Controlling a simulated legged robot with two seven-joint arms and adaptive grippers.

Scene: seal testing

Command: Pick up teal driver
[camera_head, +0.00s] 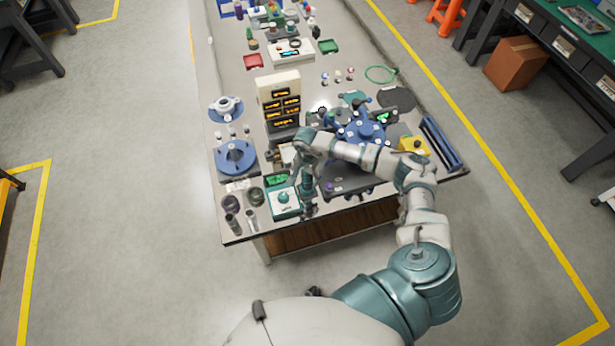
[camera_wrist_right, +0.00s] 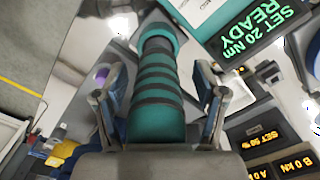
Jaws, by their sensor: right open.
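The teal driver (camera_wrist_right: 155,85) has a ribbed teal handle with dark bands. In the right wrist view it lies between the two fingers of my right gripper (camera_wrist_right: 160,78). The fingers are open, one on each side of the handle, with small gaps visible. In the head view my right gripper (camera_head: 307,186) is over the front edge area of the bench, beside a teal-and-white unit (camera_head: 283,203). The gripper and arm largely hide the driver there. A green display reading "SET 20 Nm READY" (camera_wrist_right: 258,35) shows close to the driver. My left gripper is not in view.
A blue flanged fixture (camera_head: 361,133) stands right of my gripper, partly behind my arm. A beige display tower (camera_head: 279,98) stands behind. Dark cylinders (camera_head: 232,222) and a blue disc fixture (camera_head: 236,156) are to the left. The floor around the bench is clear.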

